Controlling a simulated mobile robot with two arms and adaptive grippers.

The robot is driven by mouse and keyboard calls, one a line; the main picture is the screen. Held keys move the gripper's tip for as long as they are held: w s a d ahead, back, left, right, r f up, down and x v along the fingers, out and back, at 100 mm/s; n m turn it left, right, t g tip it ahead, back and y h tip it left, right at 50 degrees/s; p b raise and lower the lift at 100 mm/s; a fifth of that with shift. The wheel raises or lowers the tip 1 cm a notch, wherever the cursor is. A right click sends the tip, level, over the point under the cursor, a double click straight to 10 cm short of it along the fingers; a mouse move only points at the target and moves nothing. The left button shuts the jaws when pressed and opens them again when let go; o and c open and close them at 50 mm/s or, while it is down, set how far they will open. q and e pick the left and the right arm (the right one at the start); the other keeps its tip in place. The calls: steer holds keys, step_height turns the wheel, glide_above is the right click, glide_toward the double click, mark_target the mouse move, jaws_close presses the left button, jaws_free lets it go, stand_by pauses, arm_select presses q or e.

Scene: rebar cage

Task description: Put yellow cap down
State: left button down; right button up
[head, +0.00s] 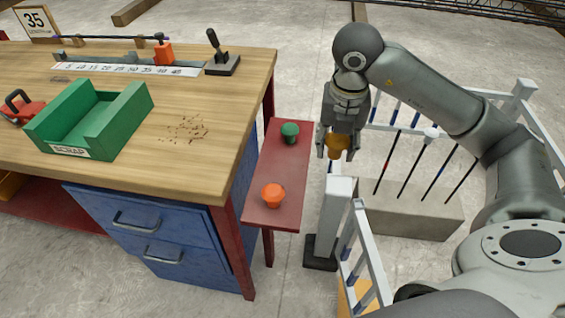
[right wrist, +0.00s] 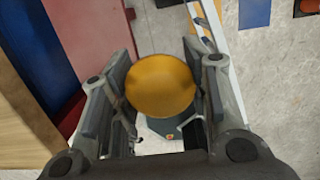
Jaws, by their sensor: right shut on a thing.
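The yellow cap (head: 338,146) is between the fingers of my right gripper (head: 337,143), which is shut on it. In the right wrist view the yellow cap (right wrist: 161,86) shows as a round orange-yellow dome between the two fingers. In the head view the gripper holds it above and beside the top of a white post, right of the red shelf (head: 284,165). An orange cap (head: 273,195) and a green cap (head: 290,133) sit on the red shelf. My left gripper is not in view.
The white post (head: 336,205) stands just below my right gripper. A white railing (head: 362,255) and dark rods in a concrete block (head: 410,212) are to the right. The wooden workbench (head: 200,165) with a green scrap bin (head: 92,122) fills the left.

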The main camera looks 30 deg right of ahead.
glide_toward(282, 168)
step_height(282, 168, up, 2)
steer(key=s+d, duration=0.3)
steer(key=w+f, duration=0.1)
steer(key=a+f, duration=0.1)
steer(key=w+a+f, duration=0.1)
steer(key=shift+w+f, duration=0.35)
steer(key=shift+w+a+f, duration=0.25)
steer(key=shift+w+f, duration=0.2)
steer(key=shift+f, duration=0.25)
step_height(282, 168, down, 3)
steer(key=shift+r+b, duration=0.2)
steer(key=shift+b, duration=0.1)
steer(key=shift+w+f, duration=0.1)
steer(key=shift+f, duration=0.2)
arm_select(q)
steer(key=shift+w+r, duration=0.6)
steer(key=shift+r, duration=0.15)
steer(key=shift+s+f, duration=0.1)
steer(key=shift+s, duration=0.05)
arm_select(e)
steer(key=o, duration=0.8)
steer(key=shift+f, duration=0.1)
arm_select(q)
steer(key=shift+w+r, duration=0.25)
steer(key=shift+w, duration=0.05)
